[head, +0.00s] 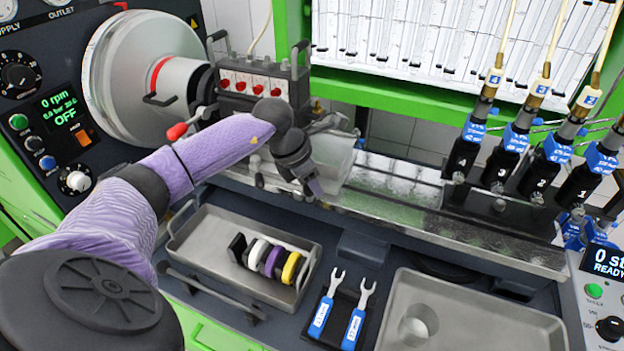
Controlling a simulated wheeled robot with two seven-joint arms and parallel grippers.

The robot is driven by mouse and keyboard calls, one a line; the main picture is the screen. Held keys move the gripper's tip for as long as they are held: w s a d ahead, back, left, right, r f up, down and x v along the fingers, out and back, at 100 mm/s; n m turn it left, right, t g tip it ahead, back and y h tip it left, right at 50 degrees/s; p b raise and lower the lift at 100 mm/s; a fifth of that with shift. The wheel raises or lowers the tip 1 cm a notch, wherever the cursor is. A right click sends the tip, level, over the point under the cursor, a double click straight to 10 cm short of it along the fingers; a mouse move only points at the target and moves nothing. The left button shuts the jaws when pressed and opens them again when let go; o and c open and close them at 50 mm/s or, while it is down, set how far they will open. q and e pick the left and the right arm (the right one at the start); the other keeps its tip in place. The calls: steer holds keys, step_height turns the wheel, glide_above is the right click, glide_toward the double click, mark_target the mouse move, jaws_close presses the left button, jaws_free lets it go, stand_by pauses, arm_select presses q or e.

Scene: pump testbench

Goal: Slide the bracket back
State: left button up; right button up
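My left arm comes in from the left, and its dark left gripper (314,187) points down over the near edge of the metal bench rail (405,190). A pale, partly see-through block (338,163) stands on the rail just behind and right of the gripper. It may be part of the bracket, but I cannot tell for sure. My wrist hides much of that end of the rail. I cannot tell whether the fingers touch anything or how far apart they are. My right gripper is not in view.
A pump block (258,88) with red-marked fittings stands behind my wrist, beside a large drum (140,75). Several injectors (510,150) hang at the right. In front are a tray (210,228) with coloured discs, two wrenches (340,310) and a larger tray (480,318).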

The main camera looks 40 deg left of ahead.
arm_select(q)
jaws_close()
stand_by(1.0)
